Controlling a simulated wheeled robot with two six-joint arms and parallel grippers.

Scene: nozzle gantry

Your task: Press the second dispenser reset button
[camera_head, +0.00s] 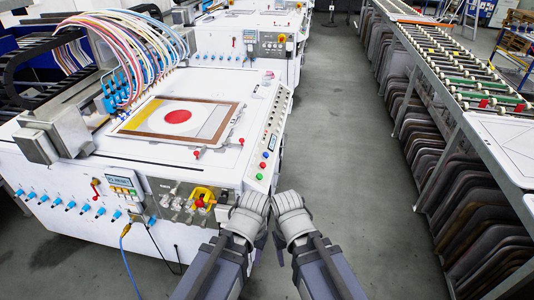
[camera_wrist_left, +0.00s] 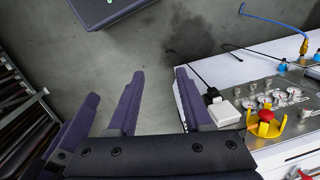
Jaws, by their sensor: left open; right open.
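The near white machine (camera_head: 130,160) carries a sloped control strip (camera_head: 262,150) on its right edge. It has a green button (camera_head: 259,177), a red button (camera_head: 263,165), a blue button (camera_head: 265,155) and a row of pale buttons.
A similar white machine (camera_head: 225,45) stands behind. A printing frame with a red disc (camera_head: 178,116) lies on the near machine. A roller conveyor (camera_head: 455,70) over stacked dark panels runs along the right. The grey floor (camera_head: 340,130) between is clear. A blue cable (camera_head: 128,260) hangs at the front.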

